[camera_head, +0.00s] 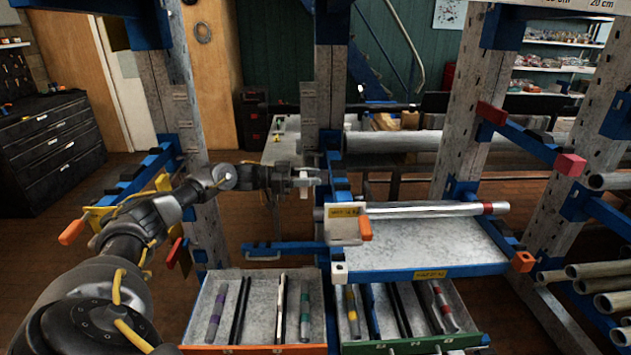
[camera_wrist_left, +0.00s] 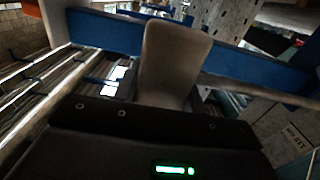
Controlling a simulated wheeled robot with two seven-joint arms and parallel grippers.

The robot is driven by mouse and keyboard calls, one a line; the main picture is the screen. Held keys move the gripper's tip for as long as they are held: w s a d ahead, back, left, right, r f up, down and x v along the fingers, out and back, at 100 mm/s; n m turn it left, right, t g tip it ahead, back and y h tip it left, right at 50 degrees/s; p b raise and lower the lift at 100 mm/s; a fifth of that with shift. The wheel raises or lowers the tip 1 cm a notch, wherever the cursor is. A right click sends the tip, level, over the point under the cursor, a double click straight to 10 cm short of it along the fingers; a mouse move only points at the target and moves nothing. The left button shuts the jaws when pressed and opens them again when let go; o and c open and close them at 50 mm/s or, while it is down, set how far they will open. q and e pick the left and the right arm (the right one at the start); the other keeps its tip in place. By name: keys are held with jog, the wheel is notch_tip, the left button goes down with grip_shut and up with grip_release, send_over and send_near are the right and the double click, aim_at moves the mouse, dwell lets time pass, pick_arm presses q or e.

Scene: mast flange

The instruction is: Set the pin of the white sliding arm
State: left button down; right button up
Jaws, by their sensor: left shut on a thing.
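My left gripper (camera_head: 306,181) is at the middle upright (camera_head: 323,95), beside the blue bracket on its front. It is shut on a small pale piece; the fingers mostly hide it, and I cannot tell whether it is the pin. In the left wrist view a grey-beige finger (camera_wrist_left: 172,60) stands in front of a blue beam (camera_wrist_left: 110,30). The white-capped sliding arm (camera_head: 338,272) is low on the middle upright, at the front left corner of a grey shelf. I cannot see whether a pin sits in it. My right gripper is not in view.
A grey tube with a red band (camera_head: 420,209) lies across the grey shelf (camera_head: 430,245). Below are two open drawers, one orange-fronted (camera_head: 255,349) and one green-fronted (camera_head: 415,345), holding banded rods. Orange- and red-capped blue arms jut out on both sides. Loose pipes (camera_head: 600,285) lie at the right.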

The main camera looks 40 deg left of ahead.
pick_arm(q)
jog(key=c, duration=1.1)
grip_release()
jog(key=shift+w+a+r, duration=0.1)
jog(key=shift+a+r, duration=0.05)
jog(key=shift+r, duration=0.05)
jog(key=shift+c, duration=0.2)
jog(key=o, duration=0.3)
jog(key=shift+w+f, duration=0.1)
jog(key=shift+f, duration=0.05)
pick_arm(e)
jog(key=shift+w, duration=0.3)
pick_arm(q)
jog(key=shift+s+a, duration=0.3)
jog(key=b+v, duration=0.4)
jog(key=v, duration=0.6)
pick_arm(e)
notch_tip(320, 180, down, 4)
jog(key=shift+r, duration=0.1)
